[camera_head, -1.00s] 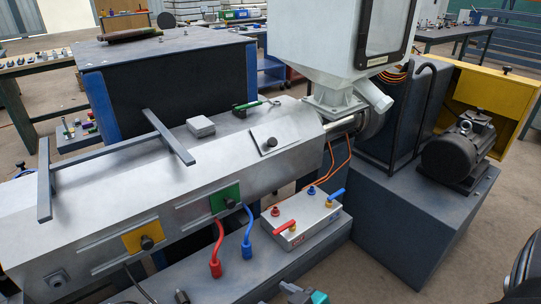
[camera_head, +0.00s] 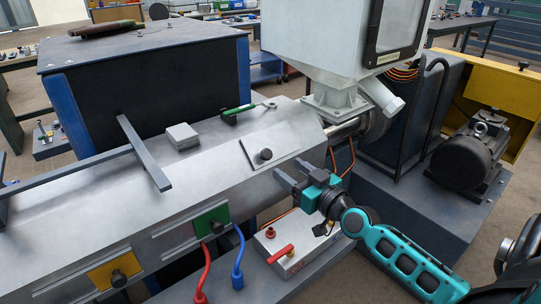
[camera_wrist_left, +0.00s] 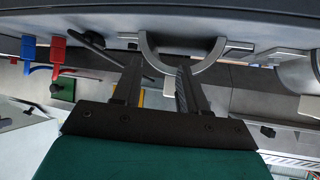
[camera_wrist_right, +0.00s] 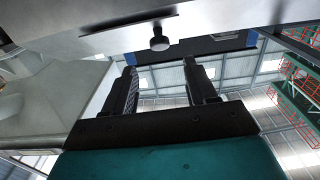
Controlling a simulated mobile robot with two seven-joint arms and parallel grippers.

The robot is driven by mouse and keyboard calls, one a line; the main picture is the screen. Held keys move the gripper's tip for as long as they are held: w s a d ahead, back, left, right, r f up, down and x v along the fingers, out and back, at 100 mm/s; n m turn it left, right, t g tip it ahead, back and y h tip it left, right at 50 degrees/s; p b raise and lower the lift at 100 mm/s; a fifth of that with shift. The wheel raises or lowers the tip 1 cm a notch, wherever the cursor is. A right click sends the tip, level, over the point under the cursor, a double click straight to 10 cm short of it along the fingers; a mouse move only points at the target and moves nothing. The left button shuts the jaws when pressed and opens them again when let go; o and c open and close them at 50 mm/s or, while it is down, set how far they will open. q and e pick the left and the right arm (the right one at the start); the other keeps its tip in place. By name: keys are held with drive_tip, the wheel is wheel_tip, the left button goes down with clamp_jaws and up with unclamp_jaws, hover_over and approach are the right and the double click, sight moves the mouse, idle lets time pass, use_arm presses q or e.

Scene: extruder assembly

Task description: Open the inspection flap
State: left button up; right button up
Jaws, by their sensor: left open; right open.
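The inspection flap (camera_head: 277,146) appears to be the flat grey plate lying on the sloped side of the metal barrel. It lies flush and carries a black knob (camera_head: 265,154). My right gripper (camera_head: 287,170) is open and empty, just right of and below the knob, its fingers pointing toward the flap. In the right wrist view the knob (camera_wrist_right: 159,40) shows beyond the two open fingertips, roughly centred between them and apart from them. My left gripper (camera_wrist_left: 156,68) is open with nothing between its fingers. It is outside the head view.
The hopper (camera_head: 330,50) stands above the barrel's right end. A control box (camera_head: 297,245) with a red lever and the red hose (camera_head: 205,272) and blue hose (camera_head: 238,262) lie below.

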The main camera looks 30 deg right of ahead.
sight(268, 155)
drive_tip(key=w, duration=0.8)
drive_tip(key=shift+w+a, duration=0.15)
drive_tip(key=shift+a, duration=0.15)
drive_tip(key=shift+c, duration=0.5)
clamp_jaws()
